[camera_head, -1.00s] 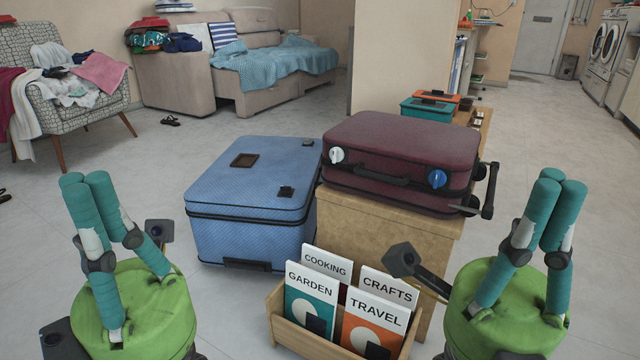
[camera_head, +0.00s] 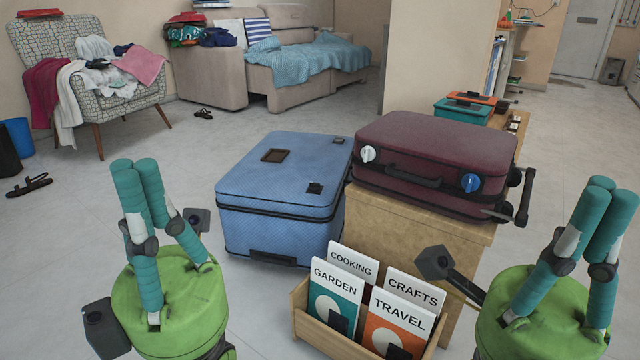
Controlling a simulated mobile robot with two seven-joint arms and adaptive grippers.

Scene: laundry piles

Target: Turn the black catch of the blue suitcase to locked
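The blue suitcase (camera_head: 245,185) lies flat on the floor left of the wooden stand. A small black catch (camera_head: 314,188) sits on its lid near the front right corner; its setting is too small to read. A dark square plate (camera_head: 273,156) is also on the lid. A black handle (camera_head: 272,258) is on its front side. My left gripper (camera_head: 134,163) is in front and to the left of the suitcase, fingers upward, tips together and empty. My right gripper (camera_head: 613,190) is far to the right, tips together and empty. Neither touches the suitcase.
A maroon suitcase (camera_head: 440,140) with white and blue knobs lies on a wooden stand (camera_head: 400,235) right of the blue one. A wooden box (camera_head: 320,335) of several books stands in front.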

